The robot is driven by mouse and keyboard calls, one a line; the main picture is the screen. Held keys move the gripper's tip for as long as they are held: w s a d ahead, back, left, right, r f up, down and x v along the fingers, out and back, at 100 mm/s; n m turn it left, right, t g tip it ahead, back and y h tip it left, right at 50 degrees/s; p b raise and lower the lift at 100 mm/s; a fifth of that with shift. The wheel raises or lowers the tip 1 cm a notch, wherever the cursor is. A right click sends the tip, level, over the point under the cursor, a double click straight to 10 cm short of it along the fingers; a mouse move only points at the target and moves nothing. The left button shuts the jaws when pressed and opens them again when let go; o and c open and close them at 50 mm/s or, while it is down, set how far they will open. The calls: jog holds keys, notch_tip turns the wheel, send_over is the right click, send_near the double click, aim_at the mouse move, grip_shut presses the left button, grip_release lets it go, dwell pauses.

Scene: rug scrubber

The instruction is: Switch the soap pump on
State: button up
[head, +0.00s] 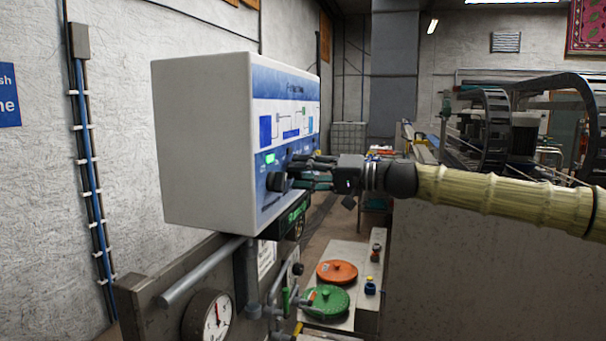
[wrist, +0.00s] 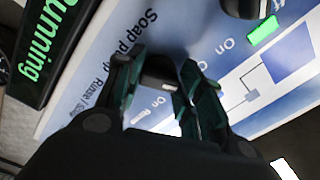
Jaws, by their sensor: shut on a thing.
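The soap pump knob (wrist: 160,74) is dark and rounded, on the control panel. It is in the middle of the wrist view, beside a printed "Soap pump" label (wrist: 122,50). My gripper (wrist: 160,80) is shut on this knob, with one finger on each side of it. The fingers hide part of the knob and of the panel near it, so I cannot tell which way it is turned. In the head view, my gripper (head: 298,171) reaches the panel face from the right, and the knob is hidden behind the fingers.
A second black knob (head: 276,181) sits left of my gripper, under a lit green lamp (head: 270,158). A green "Running" sign (wrist: 45,50) hangs under the white control box (head: 205,145). Pipes, a gauge (head: 208,316) and orange and green lids (head: 337,271) are below.

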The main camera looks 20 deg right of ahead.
jog(key=m, duration=1.1)
jog(key=shift+r, duration=0.2)
jog(key=shift+m, duration=0.3)
dwell(0.3)
jog(key=o, duration=1)
jog(key=shift+d, duration=0.1)
jog(key=shift+v, duration=5.95)
